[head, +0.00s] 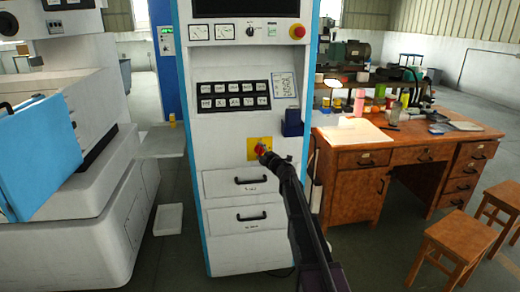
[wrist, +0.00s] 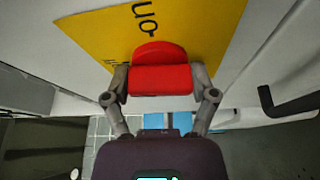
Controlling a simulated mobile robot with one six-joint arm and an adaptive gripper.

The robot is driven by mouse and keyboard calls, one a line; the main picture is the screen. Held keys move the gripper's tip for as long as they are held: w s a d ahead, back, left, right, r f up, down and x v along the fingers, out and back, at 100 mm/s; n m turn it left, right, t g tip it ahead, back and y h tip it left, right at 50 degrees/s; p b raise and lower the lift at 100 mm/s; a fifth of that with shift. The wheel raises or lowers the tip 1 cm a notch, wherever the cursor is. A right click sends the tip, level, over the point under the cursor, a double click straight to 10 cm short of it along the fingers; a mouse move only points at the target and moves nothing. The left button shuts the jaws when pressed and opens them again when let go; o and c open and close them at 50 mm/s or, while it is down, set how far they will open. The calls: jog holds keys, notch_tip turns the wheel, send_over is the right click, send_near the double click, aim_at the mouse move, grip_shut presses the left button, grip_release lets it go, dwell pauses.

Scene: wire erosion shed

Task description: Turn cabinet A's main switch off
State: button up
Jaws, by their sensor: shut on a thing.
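The main switch is a red rotary handle on a yellow plate (head: 251,154) on the front of the white and blue cabinet (head: 235,118). In the wrist view the red switch handle (wrist: 160,72) lies between the two fingers of my gripper (wrist: 160,84), which is shut on it. The yellow plate shows behind the handle in the wrist view, with upside-down lettering that seems to read "on". In the head view my gripper (head: 265,152) reaches the plate from the lower right and covers much of the handle.
Two drawers with black handles (head: 250,181) sit just below the switch. A dark blue box (head: 292,122) is at the cabinet's right edge. A red mushroom button (head: 297,31) is higher up. A wooden desk (head: 400,150) and stools (head: 450,245) stand at the right; a white machine (head: 90,200) at the left.

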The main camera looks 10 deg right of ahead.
jog(key=shift+d+n+g+p, duration=0.1)
jog(key=shift+n+g+p, duration=0.2)
jog(key=shift+n, duration=0.3)
jog(key=o, duration=1)
jog(key=shift+s, duration=0.15)
jog(key=v, duration=1.1)
jog(key=shift+s+d, duration=0.1)
jog(key=shift+s, duration=0.25)
